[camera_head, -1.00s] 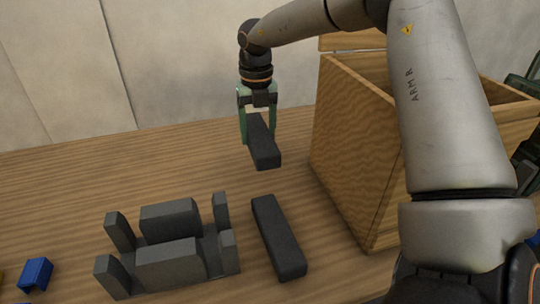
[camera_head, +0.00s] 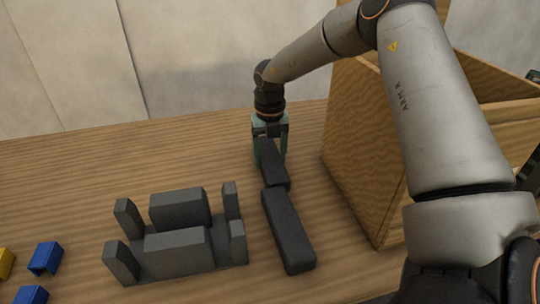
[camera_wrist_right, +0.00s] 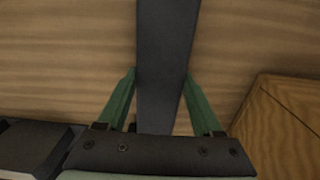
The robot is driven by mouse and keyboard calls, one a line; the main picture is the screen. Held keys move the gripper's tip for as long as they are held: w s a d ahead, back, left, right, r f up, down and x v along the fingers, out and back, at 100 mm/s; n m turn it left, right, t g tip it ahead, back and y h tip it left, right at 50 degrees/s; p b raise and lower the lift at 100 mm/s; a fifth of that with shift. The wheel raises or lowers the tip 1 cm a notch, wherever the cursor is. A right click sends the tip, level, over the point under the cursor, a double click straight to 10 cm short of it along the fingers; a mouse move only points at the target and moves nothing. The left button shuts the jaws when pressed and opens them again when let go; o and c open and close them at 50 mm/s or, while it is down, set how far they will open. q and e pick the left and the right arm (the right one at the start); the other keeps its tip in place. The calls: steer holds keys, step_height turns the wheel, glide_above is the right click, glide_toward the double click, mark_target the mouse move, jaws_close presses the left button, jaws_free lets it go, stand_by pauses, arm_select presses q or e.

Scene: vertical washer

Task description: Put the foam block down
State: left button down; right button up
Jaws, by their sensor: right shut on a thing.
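My right gripper (camera_head: 270,150) points down over the table and is shut on a dark grey foam block (camera_head: 274,166). The right wrist view shows the foam block (camera_wrist_right: 165,65) between the green fingers (camera_wrist_right: 160,105). The block is at or just above the wooden table; I cannot tell whether it touches. Its near end meets the far end of a second dark block (camera_head: 288,232) in the picture, and I cannot tell if they touch. My left gripper is not in view.
A grey fixture with upright posts (camera_head: 178,250) stands left of the second block. An open wooden box (camera_head: 365,150) stands to the right. Blue pieces (camera_head: 46,257) and a yellow piece (camera_head: 5,262) lie far left. The table (camera_head: 120,160) behind the fixture is clear.

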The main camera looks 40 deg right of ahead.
mark_target(270, 155)
steer(key=shift+f, duration=0.1)
steer(key=o, duration=1.3)
step_height(270, 155, up, 12)
steer(key=shift+r+p, duration=0.15)
steer(key=shift+p, duration=0.4)
